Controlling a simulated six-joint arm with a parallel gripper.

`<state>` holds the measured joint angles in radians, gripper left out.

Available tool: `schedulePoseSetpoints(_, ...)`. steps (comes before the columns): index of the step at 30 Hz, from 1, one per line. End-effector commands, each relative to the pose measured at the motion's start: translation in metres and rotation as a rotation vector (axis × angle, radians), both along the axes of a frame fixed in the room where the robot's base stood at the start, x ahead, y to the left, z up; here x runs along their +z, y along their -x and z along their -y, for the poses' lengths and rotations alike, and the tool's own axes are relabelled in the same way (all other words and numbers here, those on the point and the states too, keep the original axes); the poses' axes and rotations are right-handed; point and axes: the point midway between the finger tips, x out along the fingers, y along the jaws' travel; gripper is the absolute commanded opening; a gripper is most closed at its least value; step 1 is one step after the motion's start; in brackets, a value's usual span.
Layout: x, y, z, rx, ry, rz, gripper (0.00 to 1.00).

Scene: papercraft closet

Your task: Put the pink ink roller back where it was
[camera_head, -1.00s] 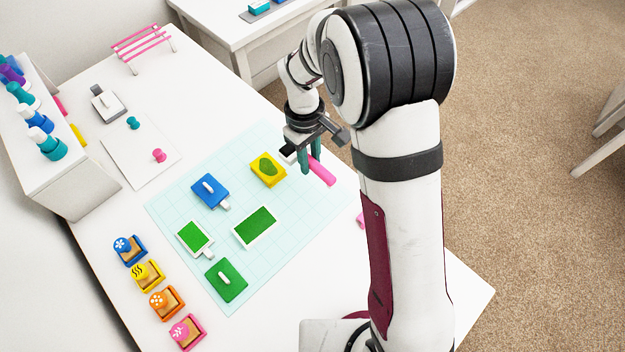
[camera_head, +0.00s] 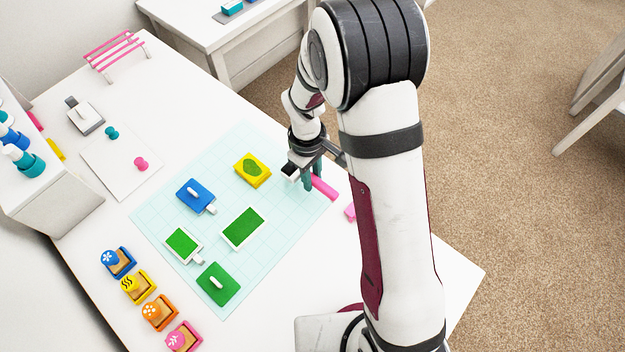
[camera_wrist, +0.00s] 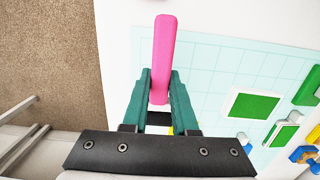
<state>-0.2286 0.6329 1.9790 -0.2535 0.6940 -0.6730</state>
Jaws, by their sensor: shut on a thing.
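The pink ink roller has a pink handle (camera_head: 325,188) and a black and white head (camera_head: 290,171). My gripper (camera_head: 308,183) is shut around the handle near its head end, at the right edge of the pale teal mat (camera_head: 165,230). The handle sticks out toward the lower right. In the wrist view, the green fingers (camera_wrist: 161,90) pinch the pink handle (camera_wrist: 163,45), which points away up the picture. The roller's head is mostly hidden there behind the gripper. I cannot tell whether the roller touches the surface.
A pink block (camera_head: 350,212) lies nearby on the white table (camera_head: 440,275). A yellow pad (camera_head: 253,170), blue pad (camera_head: 195,194) and green pads (camera_head: 218,284) lie on the mat. Several stamps (camera_head: 118,262) stand lower left. A pink-railed rack (camera_head: 117,55) stands at the back.

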Motion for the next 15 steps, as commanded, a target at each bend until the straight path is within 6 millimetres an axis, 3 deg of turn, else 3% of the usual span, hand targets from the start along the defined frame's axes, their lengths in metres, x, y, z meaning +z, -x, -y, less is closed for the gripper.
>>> schedulePoseSetpoints(4, -0.023, 0.001, 0.000, -0.001, 0.000, -0.003, 0.00)
schedulePoseSetpoints(14, -0.027, 0.000, 0.001, -0.001, -0.001, -0.001, 0.00)
schedulePoseSetpoints(15, -0.027, 0.000, 0.001, -0.001, -0.001, -0.001, 0.28)
